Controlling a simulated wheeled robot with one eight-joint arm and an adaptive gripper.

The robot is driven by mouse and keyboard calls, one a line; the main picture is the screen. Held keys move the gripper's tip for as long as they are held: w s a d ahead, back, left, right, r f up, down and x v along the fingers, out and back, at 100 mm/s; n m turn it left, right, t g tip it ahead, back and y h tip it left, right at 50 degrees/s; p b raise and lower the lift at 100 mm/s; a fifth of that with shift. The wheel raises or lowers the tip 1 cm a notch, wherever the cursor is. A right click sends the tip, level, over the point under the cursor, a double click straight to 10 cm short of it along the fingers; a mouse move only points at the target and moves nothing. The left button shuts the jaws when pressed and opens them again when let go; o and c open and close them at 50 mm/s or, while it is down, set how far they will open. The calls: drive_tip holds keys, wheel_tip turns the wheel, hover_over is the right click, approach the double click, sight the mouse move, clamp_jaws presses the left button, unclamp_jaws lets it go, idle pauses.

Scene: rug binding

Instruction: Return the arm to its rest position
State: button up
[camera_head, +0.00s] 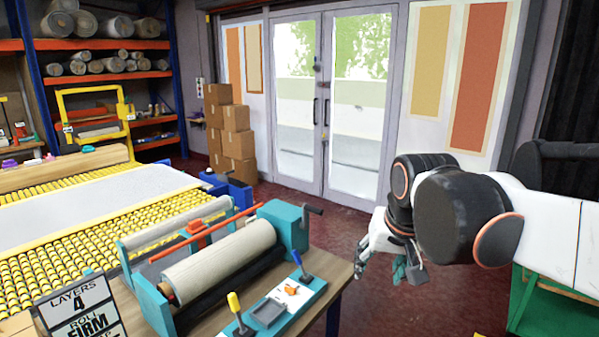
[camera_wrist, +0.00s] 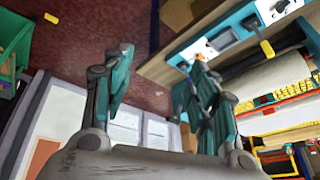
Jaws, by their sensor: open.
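My arm reaches in from the right in the head view, with my gripper (camera_head: 388,262) hanging over the floor to the right of the workbench (camera_head: 335,278). The gripper is apart from the bench. In the wrist view, my gripper (camera_wrist: 160,88) shows two teal-padded fingers spread wide with nothing between them. The winding machine (camera_head: 290,228) stands on the bench with a beige roll (camera_head: 220,262) in it. Part of the gripper is hidden behind my dark wrist joints in the head view.
A yellow roller table (camera_head: 140,215) fills the left. A sign (camera_head: 75,312) reads layers 4, roll firm. A green stand (camera_head: 555,305) is under my arm at right. Stacked boxes (camera_head: 238,145) stand by the glass doors (camera_head: 325,110). Open red floor (camera_head: 345,222) lies between bench and doors.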

drive_tip(key=s+d+f+n+t, duration=0.1)
drive_tip(key=s+d+f, duration=0.1)
drive_tip(key=s, duration=0.5)
drive_tip(key=s+d+f+t, duration=0.1)
drive_tip(key=s+d+f, duration=0.1)
drive_tip(key=s+f, duration=0.3)
drive_tip(key=shift+s+d+n, duration=0.2)
drive_tip(key=shift+s+n, duration=0.2)
drive_tip(key=shift+s, duration=1.1)
drive_tip(key=shift+c, duration=0.3)
